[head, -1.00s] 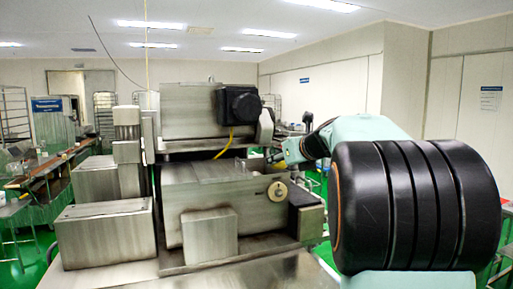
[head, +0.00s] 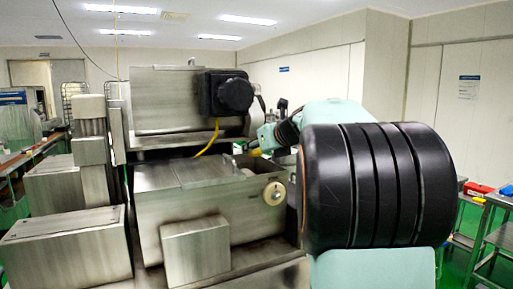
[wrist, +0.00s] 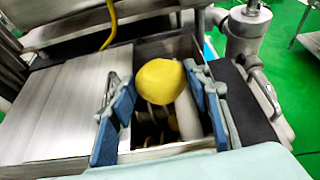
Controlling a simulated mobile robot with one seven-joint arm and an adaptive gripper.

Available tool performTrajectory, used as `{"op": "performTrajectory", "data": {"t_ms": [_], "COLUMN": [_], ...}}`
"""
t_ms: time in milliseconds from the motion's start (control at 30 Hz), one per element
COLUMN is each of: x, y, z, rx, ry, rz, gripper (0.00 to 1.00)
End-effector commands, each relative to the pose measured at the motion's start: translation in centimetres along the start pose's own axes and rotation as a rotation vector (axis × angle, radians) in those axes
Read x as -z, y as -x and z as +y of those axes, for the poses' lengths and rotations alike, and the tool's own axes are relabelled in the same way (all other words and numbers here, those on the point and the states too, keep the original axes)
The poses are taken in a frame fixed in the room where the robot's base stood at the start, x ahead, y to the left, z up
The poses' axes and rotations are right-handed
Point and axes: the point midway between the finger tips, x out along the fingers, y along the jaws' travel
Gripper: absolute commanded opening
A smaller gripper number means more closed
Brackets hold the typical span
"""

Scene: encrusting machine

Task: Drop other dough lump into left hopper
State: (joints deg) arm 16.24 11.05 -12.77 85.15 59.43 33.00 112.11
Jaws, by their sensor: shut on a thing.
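A yellow dough lump (wrist: 160,82) sits between the two blue fingers of my gripper (wrist: 163,90) in the wrist view. The gripper is shut on it. It hangs over the open top of a steel hopper (wrist: 172,151), whose inside shows dark with pale rounded parts below the lump. The lump hides part of the opening. In the head view, the hopper's steel housing (head: 205,215) is in the middle, and my gripper (head: 262,147) is at its upper right edge with a little yellow of the lump showing.
A flat steel lid (wrist: 65,115) lies left of the opening. An upper steel unit with a black motor (head: 228,93) and a yellow hose (head: 208,140) stands above and behind. A round knob (head: 274,192) sticks out at the housing's right. Steel boxes (head: 65,245) stand at the left.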

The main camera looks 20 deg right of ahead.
Motion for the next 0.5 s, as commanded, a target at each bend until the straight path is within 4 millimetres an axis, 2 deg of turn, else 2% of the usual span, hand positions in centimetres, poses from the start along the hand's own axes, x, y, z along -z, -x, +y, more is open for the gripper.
{"op": "performTrajectory", "data": {"t_ms": [300, 500], "x": [3.4, 4.6], "y": [-1.4, -1.9], "z": [0.2, 0.3], "rx": [0.000, 0.000], "ry": [0.001, 0.000], "rz": [-0.001, -0.001], "gripper": [0.18, 0.18]}}
